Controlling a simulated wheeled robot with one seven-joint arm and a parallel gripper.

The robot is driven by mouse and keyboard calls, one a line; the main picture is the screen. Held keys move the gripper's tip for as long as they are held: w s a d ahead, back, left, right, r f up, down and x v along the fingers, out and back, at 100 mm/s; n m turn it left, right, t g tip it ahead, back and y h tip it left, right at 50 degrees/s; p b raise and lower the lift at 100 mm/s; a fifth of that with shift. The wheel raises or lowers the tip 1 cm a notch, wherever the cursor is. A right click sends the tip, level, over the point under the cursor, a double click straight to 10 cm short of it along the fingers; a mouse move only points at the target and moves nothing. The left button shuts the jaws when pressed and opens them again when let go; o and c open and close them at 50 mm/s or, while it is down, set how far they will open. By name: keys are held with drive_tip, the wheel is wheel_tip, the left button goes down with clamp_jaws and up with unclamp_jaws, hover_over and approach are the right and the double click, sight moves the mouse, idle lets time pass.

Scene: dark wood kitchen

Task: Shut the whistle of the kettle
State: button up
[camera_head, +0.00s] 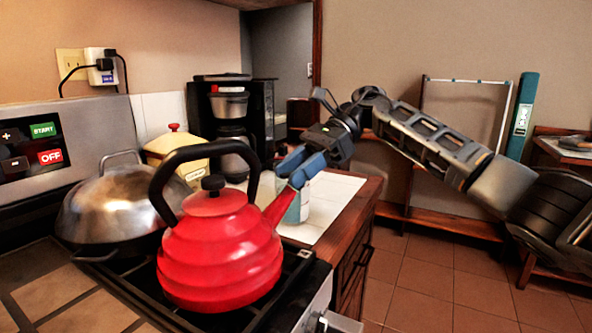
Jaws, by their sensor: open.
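A red kettle (220,252) with a black arched handle and a black lid knob stands upright on the stove in the head view. Its spout (279,206) points up and to the right. My gripper (297,172), with blue fingers, is open at the spout's tip, reaching in from the upper right. The fingers overlap the tip in the picture, and I cannot tell whether they touch it. The whistle is not clearly visible there; the fingers may hide it.
A metal domed pan (115,205) sits left of the kettle on the stove (75,290). Behind are a yellow canister (178,150), a black coffee maker (232,115) and a pale blue-white container (298,208) on the counter (335,195). Tiled floor (440,285) is open at right.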

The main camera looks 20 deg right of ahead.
drive_tip(key=v, duration=0.7)
drive_tip(key=shift+d+b, duration=0.3)
drive_tip(key=shift+d, duration=0.05)
drive_tip(key=shift+w+r, duration=0.1)
